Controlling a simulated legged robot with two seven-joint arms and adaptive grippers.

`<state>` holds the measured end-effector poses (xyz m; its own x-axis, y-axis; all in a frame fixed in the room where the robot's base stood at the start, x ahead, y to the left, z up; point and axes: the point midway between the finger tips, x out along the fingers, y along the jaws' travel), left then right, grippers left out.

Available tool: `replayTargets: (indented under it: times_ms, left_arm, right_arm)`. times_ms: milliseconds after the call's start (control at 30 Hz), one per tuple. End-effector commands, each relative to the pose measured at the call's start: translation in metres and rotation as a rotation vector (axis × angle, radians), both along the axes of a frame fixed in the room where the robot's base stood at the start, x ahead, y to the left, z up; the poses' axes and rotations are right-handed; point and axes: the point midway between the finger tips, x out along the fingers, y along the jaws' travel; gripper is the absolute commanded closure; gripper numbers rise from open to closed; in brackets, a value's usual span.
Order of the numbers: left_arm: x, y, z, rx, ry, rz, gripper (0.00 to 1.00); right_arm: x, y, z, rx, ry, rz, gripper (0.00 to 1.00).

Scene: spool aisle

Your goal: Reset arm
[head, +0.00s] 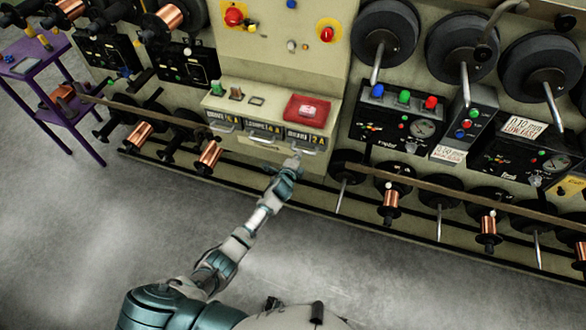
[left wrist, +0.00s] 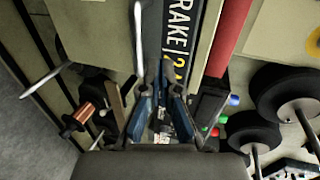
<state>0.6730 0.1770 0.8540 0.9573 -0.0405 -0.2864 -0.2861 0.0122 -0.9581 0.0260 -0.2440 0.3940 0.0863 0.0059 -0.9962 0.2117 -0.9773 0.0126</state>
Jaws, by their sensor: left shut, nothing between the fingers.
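My left arm (head: 262,215) reaches from the bottom of the head view up to the machine's control console. My left gripper (head: 292,164) is at the front of the console, just below the handle under the "2A" label (head: 304,137). It is shut with nothing in it. In the left wrist view the gripper's blue fingers (left wrist: 160,103) point at the dark label strip reading "RAKE|2" (left wrist: 180,40). A pale metal handle (left wrist: 139,38) stands beside that strip. I cannot tell whether the fingers touch the handle. My right gripper is not in view.
A red box (head: 307,108) rests on the console top. A black control box with coloured buttons (head: 401,116) stands to the right. A rail (head: 470,189) with copper spools runs along the machine's front. A purple shelf (head: 45,75) is at the left. The grey floor in front is clear.

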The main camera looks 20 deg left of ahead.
Motion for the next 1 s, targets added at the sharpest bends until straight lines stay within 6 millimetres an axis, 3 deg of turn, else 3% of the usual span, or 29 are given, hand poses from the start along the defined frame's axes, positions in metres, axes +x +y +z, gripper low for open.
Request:
replayTargets:
  times_ms: [100,300,533,633,767,867,1000]
  left_arm:
    - [-0.026,0.001,0.008,0.001,0.002,-0.001,1.0]
    - [-0.056,0.003,0.016,-0.002,0.003,0.001,1.0]
    - [-0.065,0.002,0.019,-0.001,0.003,0.0,1.0]
    - [-0.068,0.002,0.007,-0.015,0.023,0.006,1.0]
    - [-0.088,0.009,-0.047,-0.095,0.123,0.045,1.0]
    - [-0.122,0.02,-0.116,-0.204,0.249,0.108,1.0]
    - [-0.19,0.033,-0.213,-0.37,0.435,0.235,1.0]
  right_arm:
    - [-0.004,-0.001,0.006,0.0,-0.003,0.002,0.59]
    - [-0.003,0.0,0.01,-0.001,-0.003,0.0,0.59]
    - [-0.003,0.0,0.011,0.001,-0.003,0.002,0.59]
    - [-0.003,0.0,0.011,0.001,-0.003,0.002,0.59]
    - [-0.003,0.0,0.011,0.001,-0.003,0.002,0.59]
    - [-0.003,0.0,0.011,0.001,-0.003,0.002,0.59]
    - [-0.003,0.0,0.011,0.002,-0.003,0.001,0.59]
